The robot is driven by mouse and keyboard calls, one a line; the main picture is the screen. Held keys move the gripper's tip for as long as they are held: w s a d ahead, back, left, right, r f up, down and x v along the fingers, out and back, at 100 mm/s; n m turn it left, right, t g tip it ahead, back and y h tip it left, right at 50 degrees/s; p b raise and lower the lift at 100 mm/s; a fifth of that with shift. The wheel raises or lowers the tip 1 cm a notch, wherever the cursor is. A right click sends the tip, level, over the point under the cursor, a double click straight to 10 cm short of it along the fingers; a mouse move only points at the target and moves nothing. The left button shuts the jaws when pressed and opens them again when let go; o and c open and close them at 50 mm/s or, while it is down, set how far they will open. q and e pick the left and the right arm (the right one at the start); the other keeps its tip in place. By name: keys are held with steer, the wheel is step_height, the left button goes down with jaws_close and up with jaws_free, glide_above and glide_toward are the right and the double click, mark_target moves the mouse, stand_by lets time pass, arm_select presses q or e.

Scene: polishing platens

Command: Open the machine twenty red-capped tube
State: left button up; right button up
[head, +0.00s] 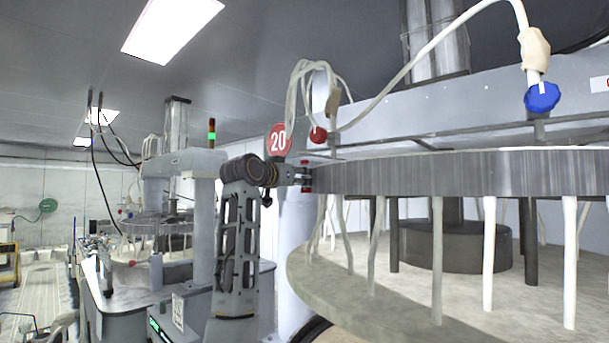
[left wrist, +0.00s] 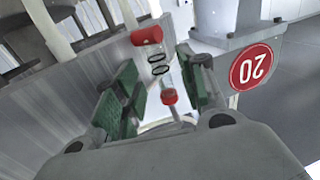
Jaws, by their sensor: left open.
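The round red sign "20" (head: 278,140) is on the machine, and it also shows in the left wrist view (left wrist: 250,67). A red cap (head: 318,134) hangs at the end of a pale tube above the platen's left edge. My left gripper (head: 308,180) is at that edge, just below this cap. In the left wrist view my left gripper (left wrist: 157,63) is open, its green pads apart. A red cap (left wrist: 146,36) lies just beyond the fingertips and a red piece (left wrist: 168,97) lies between the fingers, with black rings between the two. I cannot tell whether either pad touches them.
The wide grey upper platen (head: 450,172) fills the right side, with several pale tubes hanging below it over a lower disc (head: 390,295). A blue cap (head: 541,97) hangs at upper right. Another similar machine (head: 160,190) stands at the back left.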

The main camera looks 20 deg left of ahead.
mark_target(305, 176)
arm_select(q)
steer(key=shift+w+d+p, duration=0.15)
steer(key=shift+w+p, duration=0.2)
steer(key=shift+w, duration=0.7)
steer(key=shift+w+d+p, duration=0.15)
steer(key=shift+w+p, duration=0.15)
steer(key=shift+w, duration=0.7)
steer(key=shift+c, duration=0.2)
jaws_close()
